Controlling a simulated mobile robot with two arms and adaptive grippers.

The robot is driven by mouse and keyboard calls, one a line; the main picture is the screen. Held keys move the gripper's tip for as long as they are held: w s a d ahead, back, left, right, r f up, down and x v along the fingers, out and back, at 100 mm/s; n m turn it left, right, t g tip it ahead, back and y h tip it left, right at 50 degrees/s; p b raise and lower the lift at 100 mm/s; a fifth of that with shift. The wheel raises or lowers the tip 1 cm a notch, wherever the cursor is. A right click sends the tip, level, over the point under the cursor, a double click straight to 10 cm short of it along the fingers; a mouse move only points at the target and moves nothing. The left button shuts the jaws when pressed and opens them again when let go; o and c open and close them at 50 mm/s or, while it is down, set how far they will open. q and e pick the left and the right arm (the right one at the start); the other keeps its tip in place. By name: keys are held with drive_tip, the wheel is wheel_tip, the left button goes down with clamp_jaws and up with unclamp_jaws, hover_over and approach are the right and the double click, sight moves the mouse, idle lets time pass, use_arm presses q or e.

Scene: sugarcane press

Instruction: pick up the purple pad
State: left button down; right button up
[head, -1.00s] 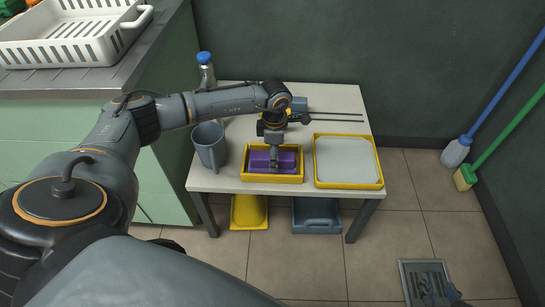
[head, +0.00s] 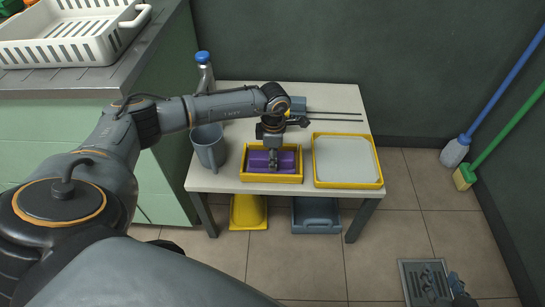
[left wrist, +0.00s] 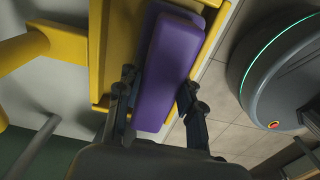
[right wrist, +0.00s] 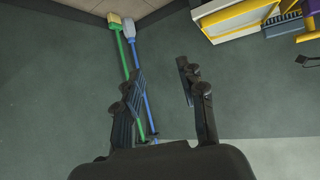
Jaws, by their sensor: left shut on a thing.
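The purple pad (head: 288,163) is in the left yellow-rimmed tray (head: 270,178) on the table. My left gripper (head: 273,163) points down into this tray and is shut on the pad. In the left wrist view the pad (left wrist: 168,70) lies between the two fingers of my left gripper (left wrist: 158,88), with one finger at each long side. More purple surface shows beside the pad there; I cannot tell whether it is a second pad. Whether the pad is clear of the tray floor cannot be told. My right gripper (right wrist: 160,80) is open and empty in the right wrist view.
A tray with a pale grey surface (head: 345,160) stands right of the purple one. A grey bucket (head: 209,147) and a blue-capped bottle (head: 205,70) stand at the left. Thin dark rods lie behind. A blue broom (head: 456,150) and a green one lean at the right wall.

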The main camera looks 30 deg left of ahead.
use_arm(q)
drive_tip(key=shift+r, duration=0.15)
drive_tip(key=r, duration=0.1)
drive_tip(key=r+p, duration=0.1)
drive_tip(key=r, duration=0.1)
drive_tip(key=shift+s+d+r, duration=0.15)
drive_tip(key=shift+s+r, duration=0.1)
drive_tip(key=shift+r, duration=0.15)
drive_tip(key=s+d+r+p, duration=0.3)
drive_tip(key=s+d+r, duration=0.4)
drive_tip(key=s+r, duration=0.2)
drive_tip(key=shift+s+d+p, duration=0.15)
drive_tip(key=shift+s+p, duration=0.15)
drive_tip(key=shift+s, duration=0.85)
use_arm(e)
drive_tip(key=s+d+f+g+h, duration=0.1)
drive_tip(key=s+d+f+g, duration=0.1)
drive_tip(key=s, duration=0.4)
drive_tip(key=s+d+f+g+h, duration=0.1)
drive_tip(key=s+d+f+g, duration=0.1)
drive_tip(key=s+g, duration=0.3)
drive_tip(key=shift+s+f+g, duration=0.2)
drive_tip(key=shift+s+g, duration=0.1)
drive_tip(key=shift+s, duration=0.45)
drive_tip(key=shift+d, duration=0.1)
